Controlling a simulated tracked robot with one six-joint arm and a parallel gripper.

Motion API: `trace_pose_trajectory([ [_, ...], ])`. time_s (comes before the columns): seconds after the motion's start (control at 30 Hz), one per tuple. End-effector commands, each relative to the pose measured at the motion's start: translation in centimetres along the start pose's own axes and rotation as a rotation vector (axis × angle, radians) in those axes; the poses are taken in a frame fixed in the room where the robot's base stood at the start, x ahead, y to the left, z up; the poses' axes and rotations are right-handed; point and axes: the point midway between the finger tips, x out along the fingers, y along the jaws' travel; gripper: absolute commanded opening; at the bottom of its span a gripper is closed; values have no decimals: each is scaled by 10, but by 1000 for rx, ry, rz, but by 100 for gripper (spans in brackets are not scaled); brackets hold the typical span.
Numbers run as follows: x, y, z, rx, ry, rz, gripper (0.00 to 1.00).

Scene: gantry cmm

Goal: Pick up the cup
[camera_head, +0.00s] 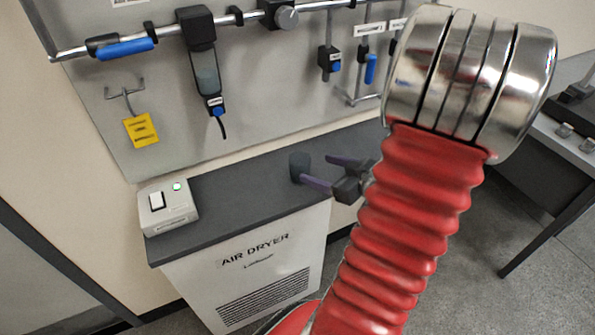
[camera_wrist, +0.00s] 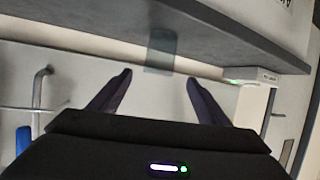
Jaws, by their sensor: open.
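A small dark grey cup (camera_head: 299,165) stands on the dark top of the air dryer cabinet, near its back edge by the wall panel. In the wrist view the cup (camera_wrist: 161,46) looks grey-green and see-through, ahead of the fingertips and centred between them. My gripper (camera_head: 314,169) is open and empty, with its dark purple fingers pointing at the cup from the right. The near finger overlaps the cup's lower part in the head view. In the wrist view my gripper (camera_wrist: 159,76) has its fingers spread wider than the cup, and a gap shows before it.
A white switch box (camera_head: 168,208) sits on the left end of the cabinet top (camera_head: 235,190). A wall panel behind carries a rail (camera_head: 240,16), a blue-handled tool (camera_head: 124,47), a hanging probe (camera_head: 207,75) and a yellow tag (camera_head: 141,130). The top between box and cup is clear.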

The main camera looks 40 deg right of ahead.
Motion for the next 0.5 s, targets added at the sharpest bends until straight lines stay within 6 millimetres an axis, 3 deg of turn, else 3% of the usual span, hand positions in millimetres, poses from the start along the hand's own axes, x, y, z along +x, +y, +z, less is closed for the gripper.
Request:
trace_pose_trajectory([
  [0.23, 7, 0, 0, -1, -1, 0, 70],
  [0.5, 37, -1, 0, -2, -1, -3, 70],
])
